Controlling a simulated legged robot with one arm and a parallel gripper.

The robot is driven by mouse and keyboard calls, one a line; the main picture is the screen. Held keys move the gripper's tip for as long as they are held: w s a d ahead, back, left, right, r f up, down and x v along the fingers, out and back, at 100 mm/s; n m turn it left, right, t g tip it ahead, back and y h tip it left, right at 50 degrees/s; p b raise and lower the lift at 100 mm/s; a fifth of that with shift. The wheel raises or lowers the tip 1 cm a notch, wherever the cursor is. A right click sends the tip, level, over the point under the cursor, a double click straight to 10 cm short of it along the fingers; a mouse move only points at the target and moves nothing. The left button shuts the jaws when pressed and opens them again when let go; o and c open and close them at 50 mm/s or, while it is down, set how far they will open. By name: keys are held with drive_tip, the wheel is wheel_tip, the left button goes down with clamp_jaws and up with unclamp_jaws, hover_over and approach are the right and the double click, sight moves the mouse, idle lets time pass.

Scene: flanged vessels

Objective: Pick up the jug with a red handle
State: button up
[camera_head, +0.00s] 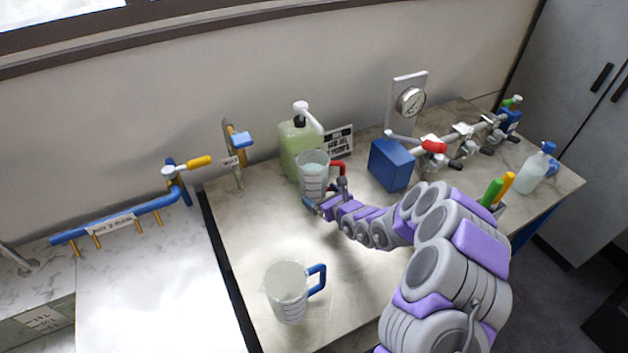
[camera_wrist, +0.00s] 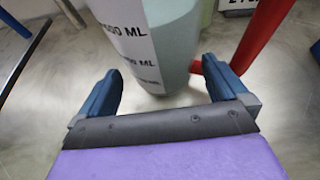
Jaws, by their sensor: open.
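The jug with a red handle (camera_head: 313,172) stands on the counter near the wall, in front of a green pump bottle. It is clear with measuring marks. Its red handle (camera_head: 338,168) points right. In the wrist view the jug (camera_wrist: 155,40) is just ahead of my fingers, and the red handle (camera_wrist: 258,38) rises at the right, behind the right finger. My gripper (camera_head: 316,206) is low at the jug's near side. In the wrist view my gripper (camera_wrist: 168,88) is open, with blue fingers either side of the jug's lower part. I cannot tell whether they touch it.
A jug with a blue handle (camera_head: 287,290) stands at the front left. The green pump bottle (camera_head: 299,142) is close behind the red-handled jug. A blue box (camera_head: 391,165) and pipe valves (camera_head: 462,138) stand to the right. The counter (camera_head: 250,240) is clear between the jugs.

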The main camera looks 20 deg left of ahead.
drive_tip(key=x, duration=0.3)
drive_tip(key=shift+s+a+f+b, duration=0.15)
drive_tip(key=shift+s+a+b, duration=0.1)
drive_tip(key=shift+b, duration=0.15)
drive_tip(key=shift+w+a+f, duration=0.15)
drive_tip(key=shift+w, duration=0.35)
drive_tip(key=shift+w+d+r, duration=0.1)
drive_tip(key=shift+d+r, duration=0.15)
drive_tip(key=shift+d, duration=0.25)
drive_tip(key=shift+a+f, duration=0.2)
drive_tip(key=shift+a, duration=0.4)
drive_tip(key=c, duration=0.6)
drive_tip(key=shift+d, duration=0.1)
drive_tip(key=shift+c, duration=1.4)
drive_tip(key=shift+d, duration=0.15)
drive_tip(key=shift+r, duration=0.1)
